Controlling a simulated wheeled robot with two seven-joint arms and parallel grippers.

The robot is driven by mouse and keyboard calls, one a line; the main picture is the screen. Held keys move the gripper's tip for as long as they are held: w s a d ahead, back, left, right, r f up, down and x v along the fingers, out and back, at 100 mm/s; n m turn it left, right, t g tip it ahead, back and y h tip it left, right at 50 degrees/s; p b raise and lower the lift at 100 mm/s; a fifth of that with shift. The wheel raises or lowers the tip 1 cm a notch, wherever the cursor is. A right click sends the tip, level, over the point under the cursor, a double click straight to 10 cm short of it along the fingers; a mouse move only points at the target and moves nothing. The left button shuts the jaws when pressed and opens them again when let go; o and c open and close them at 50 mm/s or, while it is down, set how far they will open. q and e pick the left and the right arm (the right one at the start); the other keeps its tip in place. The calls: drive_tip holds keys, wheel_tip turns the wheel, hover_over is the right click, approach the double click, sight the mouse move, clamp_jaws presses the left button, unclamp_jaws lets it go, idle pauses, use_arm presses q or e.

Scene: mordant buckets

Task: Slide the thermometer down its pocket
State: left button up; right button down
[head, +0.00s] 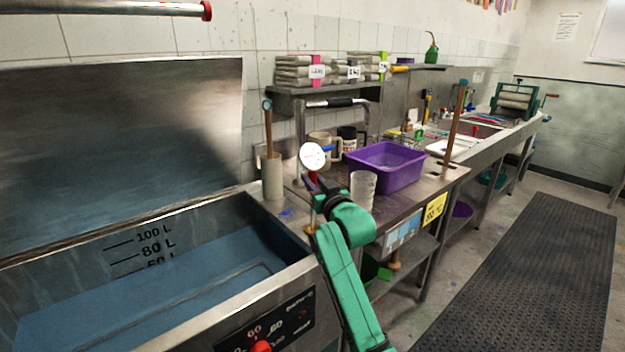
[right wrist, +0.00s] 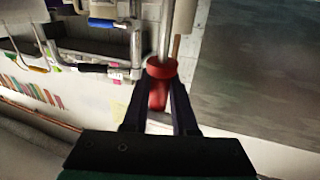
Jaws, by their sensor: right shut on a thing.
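The thermometer has a round white dial (head: 312,156) that faces me above the near right corner of the steel vat (head: 290,272). My right gripper (head: 318,198), on its green arm, is just below the dial. In the right wrist view the jaws (right wrist: 160,110) are shut on a red grip (right wrist: 160,84), with a thin metal rod running from it; this looks like part of the thermometer. My left gripper is not in view.
The vat holds blue liquid (head: 175,296). A stick stands in a grey holder (head: 272,178) to the left. A dark mat (head: 530,270) covers the floor.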

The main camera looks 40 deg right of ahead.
wheel_tip(320, 180, down, 8)
drive_tip(key=b, duration=0.4)
drive_tip(key=shift+r+b, duration=0.25)
drive_tip(key=shift+b, duration=0.05)
idle(1.9)
drive_tip(key=c, duration=0.6)
unclamp_jaws()
drive_tip(key=shift+s, duration=0.1)
drive_tip(key=shift+s+a+f, duration=0.15)
drive_tip(key=shift+s, duration=0.25)
drive_tip(key=v, duration=0.6)
drive_tip(key=b+v, duration=0.1)
drive_tip(key=v, duration=0.6)
drive_tip(key=shift+s+b, duration=0.3)
drive_tip(key=shift+s, duration=0.05)
